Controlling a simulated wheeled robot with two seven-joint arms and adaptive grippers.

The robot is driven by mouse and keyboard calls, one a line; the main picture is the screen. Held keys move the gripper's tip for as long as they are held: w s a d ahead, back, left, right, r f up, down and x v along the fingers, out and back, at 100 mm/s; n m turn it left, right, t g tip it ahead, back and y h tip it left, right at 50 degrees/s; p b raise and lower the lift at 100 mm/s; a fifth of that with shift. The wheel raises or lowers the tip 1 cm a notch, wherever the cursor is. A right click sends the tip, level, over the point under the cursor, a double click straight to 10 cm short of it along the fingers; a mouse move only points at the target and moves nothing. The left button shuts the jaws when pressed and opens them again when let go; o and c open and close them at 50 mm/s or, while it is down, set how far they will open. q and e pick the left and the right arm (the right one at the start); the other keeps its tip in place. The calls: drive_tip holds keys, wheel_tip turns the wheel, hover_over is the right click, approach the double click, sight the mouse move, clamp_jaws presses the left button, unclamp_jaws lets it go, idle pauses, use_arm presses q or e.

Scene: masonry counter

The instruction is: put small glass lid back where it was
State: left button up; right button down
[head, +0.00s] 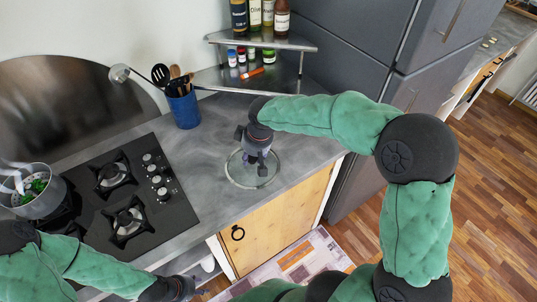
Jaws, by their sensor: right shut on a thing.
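The small glass lid (239,176) is a clear round disc with a pale rim, on or just above the grey counter right of the hob; I cannot tell if it touches. My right gripper (261,160) points down over the lid's middle and is shut on it, hiding the lid's knob. A metal pot (45,205) without a lid on it stands on the hob at the far left, with green pieces inside. My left gripper (188,287) is low at the bottom edge, in front of the counter; its fingers are too small and dark to read.
The black gas hob (163,217) lies left of the lid. A blue utensil holder (184,108) stands behind it. A metal corner shelf (262,76) with bottles and jars is at the back, beside the grey fridge (349,45). The counter (208,170) around the lid is clear.

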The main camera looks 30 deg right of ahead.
sight(272, 154)
drive_tip(key=w+d+f, duration=0.1)
drive_tip(key=d, duration=0.2)
drive_tip(key=w+d+f, duration=0.1)
drive_tip(key=d, duration=0.1)
drive_tip(key=shift+w+d+f, duration=0.15)
drive_tip(key=shift+w+f, duration=0.2)
drive_tip(key=shift+w+d+f+b, duration=0.35)
drive_tip(key=shift+d+f, duration=0.4)
drive_tip(key=shift+f, duration=0.75)
drive_tip(key=shift+w+d+f+b, duration=0.25)
drive_tip(key=shift+w+d+f, duration=0.4)
drive_tip(key=shift+f, duration=0.8)
drive_tip(key=shift+w+d+f+b, duration=0.3)
drive_tip(key=shift+d+f, duration=0.6)
drive_tip(key=shift+f, duration=0.6)
drive_tip(key=shift+s+f, duration=0.1)
drive_tip(key=c, duration=0.8)
unclamp_jaws()
drive_tip(key=shift+f, duration=0.1)
